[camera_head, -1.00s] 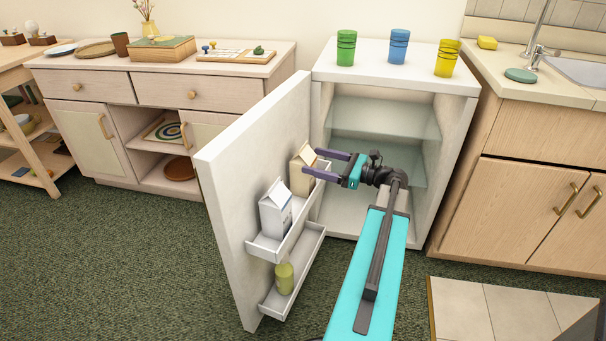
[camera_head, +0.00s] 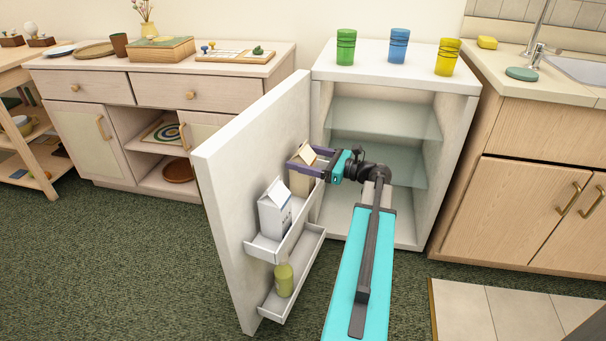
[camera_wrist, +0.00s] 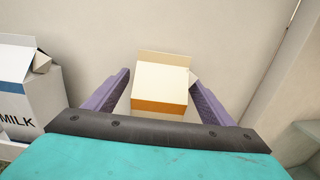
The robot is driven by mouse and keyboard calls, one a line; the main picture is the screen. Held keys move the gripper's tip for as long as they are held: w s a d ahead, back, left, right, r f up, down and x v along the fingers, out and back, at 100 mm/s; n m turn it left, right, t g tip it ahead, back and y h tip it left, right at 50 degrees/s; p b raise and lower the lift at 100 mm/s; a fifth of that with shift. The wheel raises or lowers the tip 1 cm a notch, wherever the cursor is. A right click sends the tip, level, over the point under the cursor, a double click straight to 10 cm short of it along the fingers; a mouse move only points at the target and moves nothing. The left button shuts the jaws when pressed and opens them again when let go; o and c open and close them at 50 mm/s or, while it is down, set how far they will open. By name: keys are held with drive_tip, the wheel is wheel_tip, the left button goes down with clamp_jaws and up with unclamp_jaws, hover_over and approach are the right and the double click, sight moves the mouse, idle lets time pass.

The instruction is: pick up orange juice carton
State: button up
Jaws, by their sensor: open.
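The orange juice carton (camera_head: 301,174), tan with a gable top, stands upright in the upper rack of the open fridge door. In the wrist view the carton (camera_wrist: 160,86) shows a cream top and an orange band, and it sits between my two fingers. My gripper (camera_head: 302,162) is open, with one purple finger on each side of the carton. In the wrist view the fingers of my gripper (camera_wrist: 158,92) show gaps to the carton on both sides. The carton's lower part is hidden by my gripper and the rack.
A milk carton (camera_head: 274,212) stands beside it in the same door rack (camera_head: 271,252); it also shows in the wrist view (camera_wrist: 28,95). A green bottle (camera_head: 284,280) is in the lower rack. The fridge door (camera_head: 236,190) is open, and the glass shelves (camera_head: 385,122) are empty.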

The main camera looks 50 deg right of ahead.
clamp_jaws()
idle(0.5)
drive_tip(key=shift+r+p, duration=1.7)
drive_tip(key=shift+r, duration=3.35)
